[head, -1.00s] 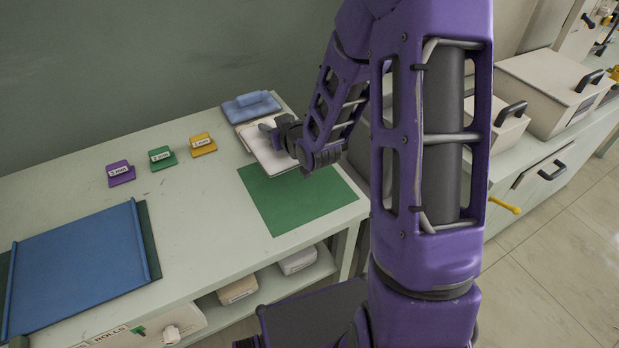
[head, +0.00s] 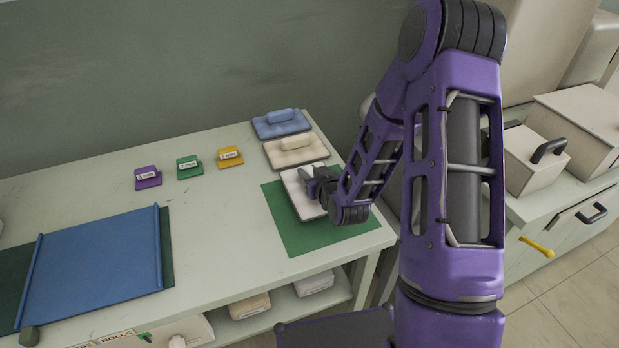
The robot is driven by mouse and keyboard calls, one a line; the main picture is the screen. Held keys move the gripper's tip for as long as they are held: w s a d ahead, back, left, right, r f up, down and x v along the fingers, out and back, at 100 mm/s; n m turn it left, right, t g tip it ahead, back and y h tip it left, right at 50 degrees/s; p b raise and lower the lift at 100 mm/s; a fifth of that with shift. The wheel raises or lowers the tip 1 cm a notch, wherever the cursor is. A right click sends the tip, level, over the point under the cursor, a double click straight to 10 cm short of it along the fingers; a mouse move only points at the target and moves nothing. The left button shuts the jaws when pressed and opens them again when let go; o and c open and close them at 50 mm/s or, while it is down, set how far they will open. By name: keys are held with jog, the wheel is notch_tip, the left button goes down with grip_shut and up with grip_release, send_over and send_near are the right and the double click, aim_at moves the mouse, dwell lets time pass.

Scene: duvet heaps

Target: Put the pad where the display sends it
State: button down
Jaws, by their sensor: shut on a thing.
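A white pad (head: 294,184) is over the back part of the green mat (head: 317,238) on the bench. My gripper (head: 312,184) is shut on this pad from above, and hides part of its top. I cannot tell whether the pad touches the mat. A beige pad (head: 280,157) and a blue pad (head: 266,130), each with a grip block on top, lie behind it in a row. No display that I can make out shows in the head view.
Small purple (head: 148,179), green (head: 188,168) and yellow (head: 230,158) labelled tags sit on the bench. A blue sheet with raised side rails (head: 95,265) lies at left. The bench middle is clear. Lidded boxes (head: 535,152) stand at right.

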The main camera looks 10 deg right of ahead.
jog(key=shift+f, duration=0.75)
jog(key=shift+f, duration=0.15)
jog(key=c, duration=0.6)
grip_release()
jog(key=shift+c, duration=0.2)
